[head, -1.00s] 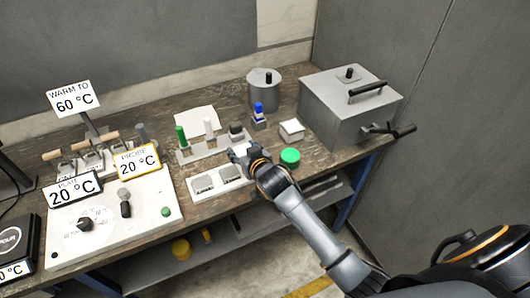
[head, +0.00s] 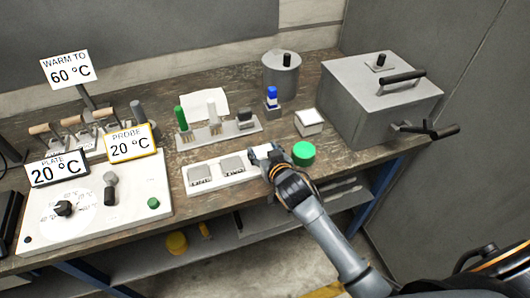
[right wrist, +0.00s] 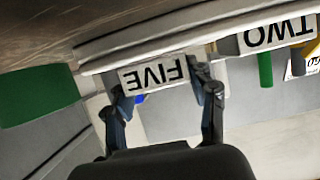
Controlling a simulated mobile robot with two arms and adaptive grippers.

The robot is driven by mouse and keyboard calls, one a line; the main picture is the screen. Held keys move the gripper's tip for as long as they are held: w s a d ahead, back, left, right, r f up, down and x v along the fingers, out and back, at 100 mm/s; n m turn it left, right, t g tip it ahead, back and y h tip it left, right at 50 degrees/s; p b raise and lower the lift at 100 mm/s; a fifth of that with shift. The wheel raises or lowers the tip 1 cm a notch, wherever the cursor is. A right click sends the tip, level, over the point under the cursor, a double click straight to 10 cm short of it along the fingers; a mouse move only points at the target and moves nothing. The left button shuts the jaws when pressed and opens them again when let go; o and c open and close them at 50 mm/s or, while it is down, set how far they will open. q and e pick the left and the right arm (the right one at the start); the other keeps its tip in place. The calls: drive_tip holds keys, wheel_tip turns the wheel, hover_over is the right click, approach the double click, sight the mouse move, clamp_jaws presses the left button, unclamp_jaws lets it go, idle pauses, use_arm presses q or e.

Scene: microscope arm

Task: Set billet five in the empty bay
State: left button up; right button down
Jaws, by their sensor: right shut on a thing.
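Billet five, a light block with an upside-down FIVE label, is between my right fingers in the right wrist view (right wrist: 153,74). My right gripper (head: 267,157) is shut on it, one finger at each end of the label. In the head view the gripper mostly hides the billet. The white tray (head: 222,182) holds two grey billets (head: 200,174) (head: 232,165) in its left and middle bays. The gripper is at the tray's right end. In the right wrist view the billet labelled TWO (right wrist: 279,36) is beside billet five. I cannot tell whether billet five is fully seated.
A green round button (head: 303,153) is just right of my gripper. A holder (head: 219,138) with a green and a white stick stands behind the tray. A small white box (head: 309,122), a lidded pot (head: 281,74) and a large grey box (head: 375,100) stand farther back and right.

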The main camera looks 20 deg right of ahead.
drive_tip(key=shift+w+a+r, duration=0.1)
drive_tip(key=shift+r, duration=0.2)
drive_tip(key=shift+s+a, duration=0.1)
drive_tip(key=shift+s, duration=0.15)
drive_tip(key=shift+f, duration=0.65)
use_arm(q)
drive_tip(key=shift+f, duration=0.2)
use_arm(e)
drive_tip(key=shift+c, duration=2.2)
unclamp_jaws()
drive_tip(key=shift+s, duration=0.1)
